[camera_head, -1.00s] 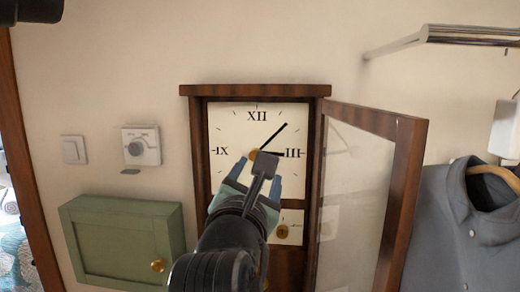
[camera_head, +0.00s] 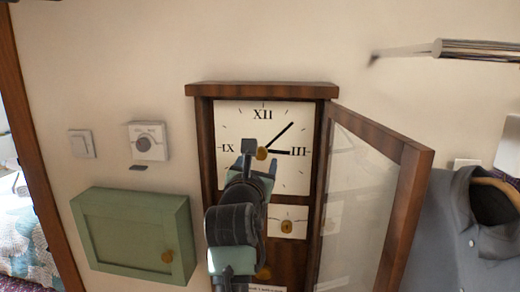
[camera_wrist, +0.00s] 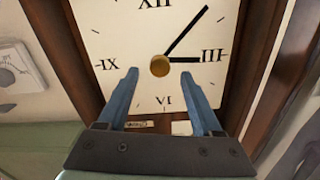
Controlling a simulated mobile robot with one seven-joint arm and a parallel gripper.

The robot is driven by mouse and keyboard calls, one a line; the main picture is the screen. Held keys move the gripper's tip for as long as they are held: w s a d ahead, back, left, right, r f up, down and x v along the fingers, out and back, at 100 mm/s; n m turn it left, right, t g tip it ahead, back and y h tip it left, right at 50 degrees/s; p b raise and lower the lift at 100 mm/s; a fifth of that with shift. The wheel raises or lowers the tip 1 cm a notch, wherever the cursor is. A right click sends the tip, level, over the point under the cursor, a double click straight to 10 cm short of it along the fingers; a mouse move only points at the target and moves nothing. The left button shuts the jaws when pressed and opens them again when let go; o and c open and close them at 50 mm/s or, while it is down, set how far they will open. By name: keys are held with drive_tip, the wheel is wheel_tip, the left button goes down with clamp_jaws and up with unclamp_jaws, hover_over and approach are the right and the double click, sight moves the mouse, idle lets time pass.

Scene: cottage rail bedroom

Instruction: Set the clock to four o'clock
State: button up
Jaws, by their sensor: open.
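The wall clock (camera_head: 289,180) has a dark wooden case and a white face with Roman numerals. Its glass door (camera_head: 363,205) stands open to the right. In the wrist view, the long hand (camera_wrist: 187,31) points to the upper right, between XII and III. The short hand (camera_wrist: 185,60) points at about III. A brass knob (camera_wrist: 160,66) sits at the centre of the face. My gripper (camera_wrist: 163,76) is open, its two blue fingers apart before the face just below the knob, with nothing visible between them. I cannot tell whether the fingertips touch the face.
A green cabinet (camera_head: 128,235) with a brass knob hangs at the lower left, below a dial (camera_head: 147,142) and a switch (camera_head: 81,144). The open door and a grey shirt (camera_head: 455,230) bound the right side. A metal rail (camera_head: 475,50) is at the upper right.

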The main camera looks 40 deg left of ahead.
sight(260, 156)
drive_tip(key=shift+p+x, duration=0.55)
drive_tip(key=shift+x, duration=1.1)
clamp_jaws()
